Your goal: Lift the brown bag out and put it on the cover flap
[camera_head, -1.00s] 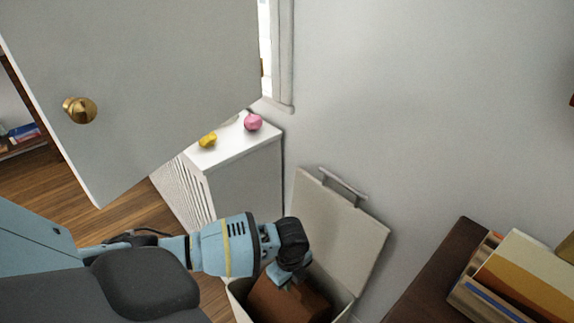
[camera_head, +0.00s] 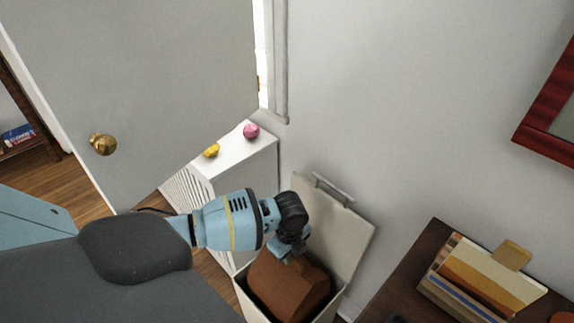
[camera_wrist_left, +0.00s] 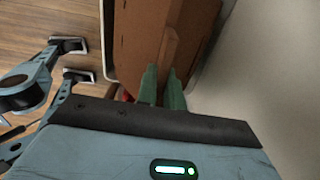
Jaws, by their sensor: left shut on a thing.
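The brown bag (camera_head: 287,287) sits in the mouth of a pale bin (camera_head: 247,298), its top standing above the rim. The bin's cover flap (camera_head: 338,232) is open and leans back against the wall. My left gripper (camera_head: 284,254) is above the bag, shut on its top edge. In the left wrist view, the green fingertips (camera_wrist_left: 163,92) pinch a narrow ridge of the brown bag (camera_wrist_left: 150,35). The lower part of the bag is hidden inside the bin.
A white cabinet (camera_head: 245,167) with a yellow object (camera_head: 211,150) and a pink object (camera_head: 251,131) on top stands behind my left arm. A dark table (camera_head: 420,262) with books (camera_head: 482,280) is at the right. A grey door (camera_head: 150,90) stands at the left.

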